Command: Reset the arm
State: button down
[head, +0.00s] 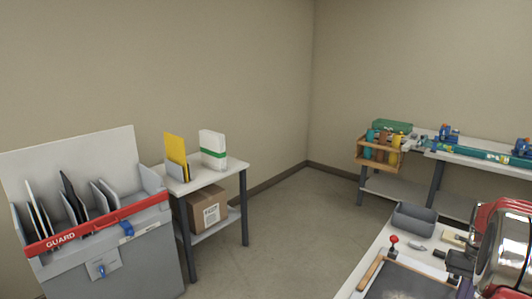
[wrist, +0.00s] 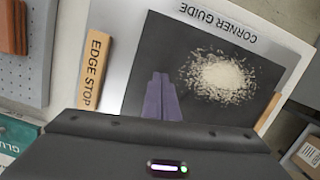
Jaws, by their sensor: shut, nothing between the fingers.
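My gripper (wrist: 160,98) shows in the wrist view as two purplish fingers side by side, shut and empty, over a dark mat (wrist: 215,105). A pale heap of shavings or grains (wrist: 222,73) lies on the mat, right of the fingers. In the head view, part of my arm (head: 505,250) enters at the right edge, above the white worktable (head: 365,262); the fingertips are hard to make out there. The dark mat (head: 400,284) is partly cut off by the lower edge.
A grey rack with a red GUARD bar (head: 100,225) is at left. Open floor (head: 290,235) lies between.

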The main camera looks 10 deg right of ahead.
jog(key=w+a+r+n+t+h, duration=0.1)
jog(key=a+r+n, duration=0.1)
jog(key=a+r, duration=0.75)
jog(key=w+a+r+n+t+h, duration=0.15)
jog(key=a+r, duration=0.25)
jog(key=a, duration=1)
jog(key=s+a+n+t, duration=0.2)
jog(key=s+a, duration=0.4)
jog(key=a, duration=0.3)
jog(key=s+a+n+t+y, duration=0.1)
jog(key=s+a+n+t, duration=0.1)
jog(key=s+a, duration=0.5)
jog(key=a, duration=0.3)
jog(key=shift+s+a+r, duration=0.15)
jog(key=shift+a+r, duration=0.15)
jog(key=shift+r, duration=0.1)
jog(key=shift+t, duration=0.25)
